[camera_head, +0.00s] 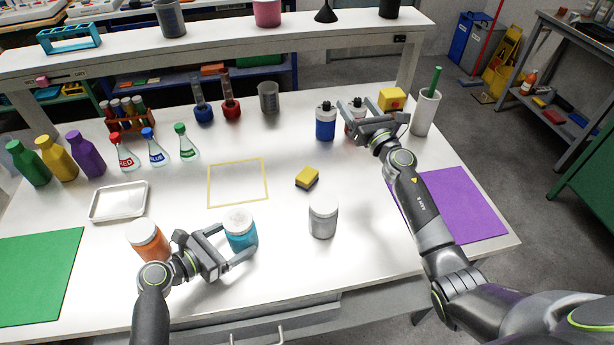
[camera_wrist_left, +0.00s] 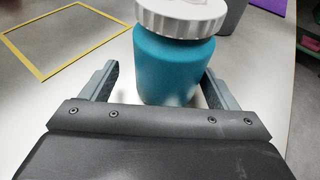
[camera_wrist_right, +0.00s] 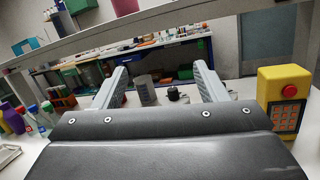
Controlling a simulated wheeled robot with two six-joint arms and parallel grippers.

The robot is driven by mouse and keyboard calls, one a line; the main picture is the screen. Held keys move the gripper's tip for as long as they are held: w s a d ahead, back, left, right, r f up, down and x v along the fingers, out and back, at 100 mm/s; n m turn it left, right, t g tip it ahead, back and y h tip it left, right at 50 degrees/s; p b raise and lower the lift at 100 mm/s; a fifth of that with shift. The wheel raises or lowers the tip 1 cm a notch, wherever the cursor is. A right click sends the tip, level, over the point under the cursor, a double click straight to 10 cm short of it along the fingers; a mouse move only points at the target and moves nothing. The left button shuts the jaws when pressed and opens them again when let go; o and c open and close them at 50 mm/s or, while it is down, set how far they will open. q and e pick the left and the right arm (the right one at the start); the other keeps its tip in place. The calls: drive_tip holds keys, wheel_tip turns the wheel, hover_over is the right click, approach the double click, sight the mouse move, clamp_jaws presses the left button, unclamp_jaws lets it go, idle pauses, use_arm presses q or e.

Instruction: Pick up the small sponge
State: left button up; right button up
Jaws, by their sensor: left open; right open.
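The small sponge (camera_head: 307,177), yellow with a dark layer, lies on the white table right of the yellow-outlined square. Neither gripper touches it. My left gripper (camera_head: 238,242) is open at the table's front, left of and nearer than the sponge. Its fingers stand on either side of a teal jar with a white lid (camera_head: 241,236); the jar also shows in the left wrist view (camera_wrist_left: 172,65). Contact is not clear. My right gripper (camera_head: 355,118) is open over the back right, beyond the sponge, with nothing visible between its fingers in the right wrist view (camera_wrist_right: 160,78).
A grey jar (camera_head: 323,220) stands in front of the sponge. A blue bottle (camera_head: 326,126), a yellow box with a red button (camera_head: 392,99) and a white cup (camera_head: 425,113) stand near my right gripper. An orange jar (camera_head: 149,243) is left. The yellow-outlined square (camera_head: 209,187) is empty.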

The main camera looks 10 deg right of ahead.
drive_tip(key=w+d+r+m+h, duration=0.2)
drive_tip(key=w+d+m+h, duration=0.2)
drive_tip(key=m+h, duration=0.45)
drive_tip(key=m+g+y, duration=0.1)
drive_tip(key=g+y, duration=0.2)
drive_tip(key=g, duration=1.6)
approach(307, 174)
drive_tip(key=f, duration=0.1)
drive_tip(key=d+f, duration=0.1)
drive_tip(key=f, duration=0.1)
drive_tip(key=shift+s+f, duration=0.15)
drive_tip(key=shift+f, duration=0.05)
drive_tip(key=shift+w+f, duration=0.2)
drive_tip(key=shift+f, duration=1.15)
drive_tip(key=shift+w+f, duration=0.2)
drive_tip(key=shift+f, duration=1.15)
drive_tip(key=c, duration=1.1)
drive_tip(key=shift+r, duration=0.1)
drive_tip(key=shift+c, duration=0.2)
